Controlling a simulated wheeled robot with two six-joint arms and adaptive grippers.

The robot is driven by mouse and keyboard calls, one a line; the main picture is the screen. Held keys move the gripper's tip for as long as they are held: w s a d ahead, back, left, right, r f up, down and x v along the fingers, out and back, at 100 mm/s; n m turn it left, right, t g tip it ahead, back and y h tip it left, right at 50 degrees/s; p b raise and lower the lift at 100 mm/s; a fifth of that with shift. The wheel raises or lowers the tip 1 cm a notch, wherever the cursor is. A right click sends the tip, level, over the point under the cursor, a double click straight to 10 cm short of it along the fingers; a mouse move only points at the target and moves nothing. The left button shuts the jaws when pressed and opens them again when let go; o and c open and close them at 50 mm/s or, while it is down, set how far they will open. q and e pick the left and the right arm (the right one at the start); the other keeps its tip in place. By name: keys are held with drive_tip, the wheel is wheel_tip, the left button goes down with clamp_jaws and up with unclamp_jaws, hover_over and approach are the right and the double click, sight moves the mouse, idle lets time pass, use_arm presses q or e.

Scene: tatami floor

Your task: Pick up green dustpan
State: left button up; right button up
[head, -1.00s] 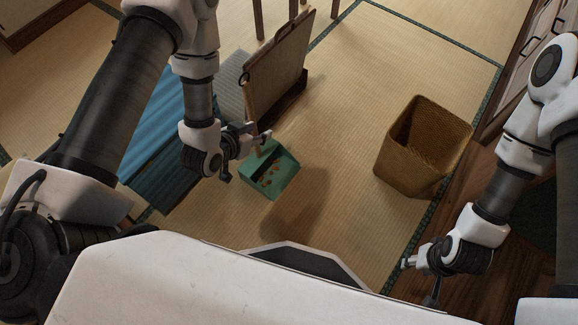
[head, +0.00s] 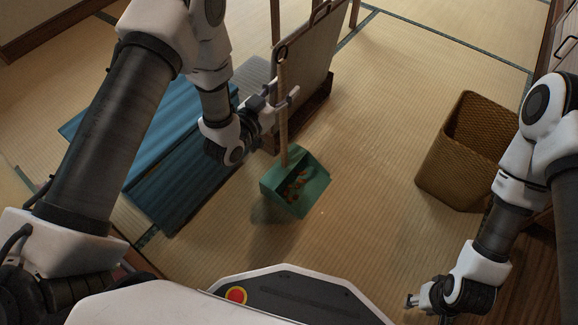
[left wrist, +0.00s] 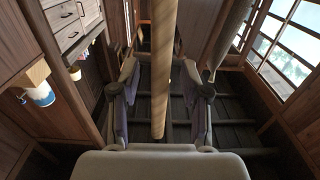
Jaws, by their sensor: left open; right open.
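The green dustpan (head: 309,196) stands on the tatami in the middle of the head view. Several small orange-brown bits lie in its pan. Its long wooden handle (head: 283,135) rises nearly upright. My left gripper (head: 284,98) is open at the upper part of the handle. In the left wrist view the handle (left wrist: 159,75) runs between the two spread fingers (left wrist: 163,95), with gaps showing at both sides. My right gripper (head: 411,302) is at the lower right of the head view, empty and away from the dustpan.
A beige upright panel with a dark base (head: 305,75) stands close behind the handle. Blue folded bedding (head: 165,150) lies to the left, under my left arm. A woven basket (head: 450,165) stands to the right. Tatami is clear between dustpan and basket.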

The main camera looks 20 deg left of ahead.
use_arm(q)
clamp_jaws()
drive_tip(key=shift+r, duration=0.1)
drive_tip(key=shift+r, duration=0.1)
